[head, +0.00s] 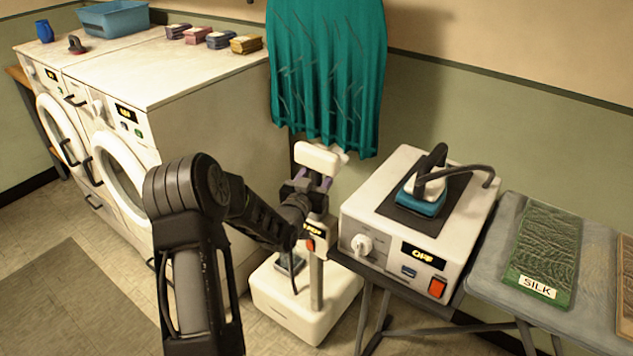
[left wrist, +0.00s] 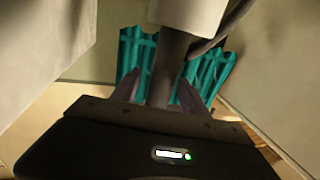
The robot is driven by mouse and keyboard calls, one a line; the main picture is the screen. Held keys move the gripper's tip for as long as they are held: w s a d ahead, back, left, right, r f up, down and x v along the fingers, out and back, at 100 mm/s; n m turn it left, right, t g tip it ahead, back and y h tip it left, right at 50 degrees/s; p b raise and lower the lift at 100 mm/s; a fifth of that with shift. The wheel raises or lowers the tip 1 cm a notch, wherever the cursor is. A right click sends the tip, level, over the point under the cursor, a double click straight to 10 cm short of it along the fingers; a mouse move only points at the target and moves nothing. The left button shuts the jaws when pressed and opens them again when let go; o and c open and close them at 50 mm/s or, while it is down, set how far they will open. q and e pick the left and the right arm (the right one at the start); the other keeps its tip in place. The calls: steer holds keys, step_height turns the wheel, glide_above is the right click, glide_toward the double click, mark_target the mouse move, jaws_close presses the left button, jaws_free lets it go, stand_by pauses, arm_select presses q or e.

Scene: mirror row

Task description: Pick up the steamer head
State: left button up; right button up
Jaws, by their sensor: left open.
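The steamer head (head: 317,157) is a white block on a dark handle, standing upright above its white base (head: 300,305) in front of the hanging garment. My left gripper (head: 311,183) is at the handle just below the head. In the left wrist view the dark handle (left wrist: 166,65) stands between the two open fingers (left wrist: 160,80), with the white head (left wrist: 187,12) above. The jaws are not closed on it; whether a finger touches the handle I cannot tell. My left arm hides part of the steamer stand. My right gripper is not in view.
A teal pleated garment (head: 328,75) hangs behind the head. A white ironing station (head: 375,205) with an iron (head: 425,193) stands close on the right, beside a board with a SILK cloth (head: 545,255). White washers (head: 185,75) stand on the left.

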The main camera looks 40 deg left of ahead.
arm_select(q)
steer(key=shift+w+a, duration=0.2)
steer(key=shift+w, duration=0.5)
jaws_close()
stand_by(0.4)
stand_by(0.3)
